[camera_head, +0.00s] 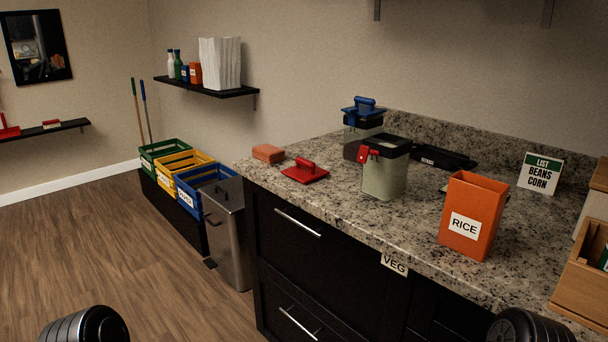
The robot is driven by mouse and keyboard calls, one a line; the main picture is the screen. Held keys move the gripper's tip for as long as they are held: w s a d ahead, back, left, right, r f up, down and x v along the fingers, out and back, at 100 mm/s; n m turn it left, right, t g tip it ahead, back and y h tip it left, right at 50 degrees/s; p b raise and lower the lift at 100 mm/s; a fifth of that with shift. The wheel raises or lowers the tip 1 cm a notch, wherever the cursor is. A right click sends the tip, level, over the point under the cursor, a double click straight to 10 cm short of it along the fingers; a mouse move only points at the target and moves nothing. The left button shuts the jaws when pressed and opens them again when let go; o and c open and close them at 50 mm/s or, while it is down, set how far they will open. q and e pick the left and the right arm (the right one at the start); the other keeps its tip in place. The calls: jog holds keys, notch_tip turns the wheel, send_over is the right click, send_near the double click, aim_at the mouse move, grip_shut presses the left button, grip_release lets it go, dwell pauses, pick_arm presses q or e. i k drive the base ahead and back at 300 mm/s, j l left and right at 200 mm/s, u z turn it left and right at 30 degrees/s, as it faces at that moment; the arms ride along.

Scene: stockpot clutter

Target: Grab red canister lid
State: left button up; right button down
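The red canister lid (305,172) lies flat on the granite counter near its left end, with its red handle on top. A pale green canister (384,178) with a black rim and a red clip stands to the right of the lid, apart from it. A darker canister with a blue lid (363,110) stands behind the pale one, which partly hides it. Neither of my grippers is in view. Only rounded dark parts of my arms show at the bottom left and bottom right edges.
An orange block (268,153) lies left of the lid, close to it. An orange RICE box (473,215), a black tray (444,158) and a LIST sign (540,173) stand farther right. The counter's front edge is just before the lid. A metal bin (228,234) and colored crates stand left.

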aim_at(305, 171)
jog(key=j+z, duration=0.15)
jog(key=z, duration=0.85)
jog(key=j+z, duration=0.4)
jog(key=j, duration=0.15)
jog(key=k+j+z, duration=0.1)
jog(key=j+z, duration=0.25)
jog(key=j, duration=0.25)
jog(key=k+j+z, duration=0.15)
jog(key=j+z, duration=0.25)
jog(key=k+j, duration=0.1)
jog(key=j, duration=0.25)
jog(key=k+j, duration=0.15)
jog(key=j, duration=0.2)
jog(key=k+j, duration=0.1)
jog(key=j, duration=0.25)
jog(key=k+j, duration=0.1)
jog(key=j, duration=0.2)
jog(key=z, duration=0.05)
